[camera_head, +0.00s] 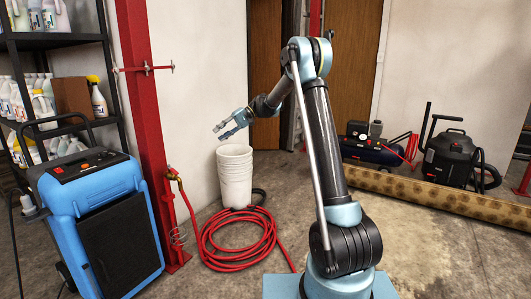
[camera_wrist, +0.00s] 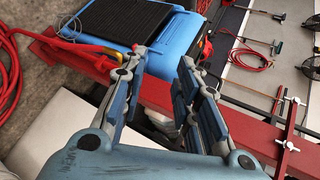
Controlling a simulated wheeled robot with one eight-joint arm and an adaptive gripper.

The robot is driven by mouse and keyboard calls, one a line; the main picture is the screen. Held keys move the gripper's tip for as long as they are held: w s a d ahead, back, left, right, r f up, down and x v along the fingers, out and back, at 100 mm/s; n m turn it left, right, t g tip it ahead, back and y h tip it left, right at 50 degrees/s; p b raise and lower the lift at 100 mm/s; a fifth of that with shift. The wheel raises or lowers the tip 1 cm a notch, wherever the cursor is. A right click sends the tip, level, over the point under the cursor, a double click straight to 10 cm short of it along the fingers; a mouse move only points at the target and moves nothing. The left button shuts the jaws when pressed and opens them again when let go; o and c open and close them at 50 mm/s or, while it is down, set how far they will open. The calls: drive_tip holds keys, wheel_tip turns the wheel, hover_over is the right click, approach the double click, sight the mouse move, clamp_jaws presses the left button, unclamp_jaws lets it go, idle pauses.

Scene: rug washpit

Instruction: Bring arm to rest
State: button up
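My arm stands in the middle of the head view, raised and bent at the elbow, with its forearm reaching down to the left. My gripper (camera_head: 218,132) is held in the air above and slightly left of the white bucket stack (camera_head: 235,176) in that picture. It also shows in the wrist view (camera_wrist: 160,64), with its two fingers apart and nothing between them. The gripper is open and empty. The wrist view looks toward the blue machine (camera_wrist: 150,22).
The blue wheeled machine (camera_head: 95,215) stands at left, next to a red post (camera_head: 148,120) and a shelf of bottles. A coiled red hose (camera_head: 222,245) lies on the floor. A rolled rug (camera_head: 430,190), black vacuum (camera_head: 455,155) and compressor (camera_head: 370,150) are at right.

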drive_tip(key=s+d+r+m+t+h, duration=0.25)
drive_tip(key=s+d+t+h, duration=0.25)
drive_tip(key=s+d, duration=1.65)
drive_tip(key=s+d+f+t+h, duration=0.1)
drive_tip(key=s+d+f+h, duration=0.1)
drive_tip(key=s+d+f, duration=0.3)
drive_tip(key=s+d+f+m+h, duration=0.1)
drive_tip(key=s+d+f+h, duration=0.1)
drive_tip(key=s+d+f, duration=0.4)
drive_tip(key=s+d+f+t+h, duration=0.1)
drive_tip(key=s+d+f, duration=0.4)
drive_tip(key=s, duration=0.8)
drive_tip(key=shift+s+d+f+t+h, duration=0.3)
drive_tip(key=shift+s+d+f+h, duration=0.15)
drive_tip(key=shift+d, duration=0.6)
drive_tip(key=shift+m, duration=0.25)
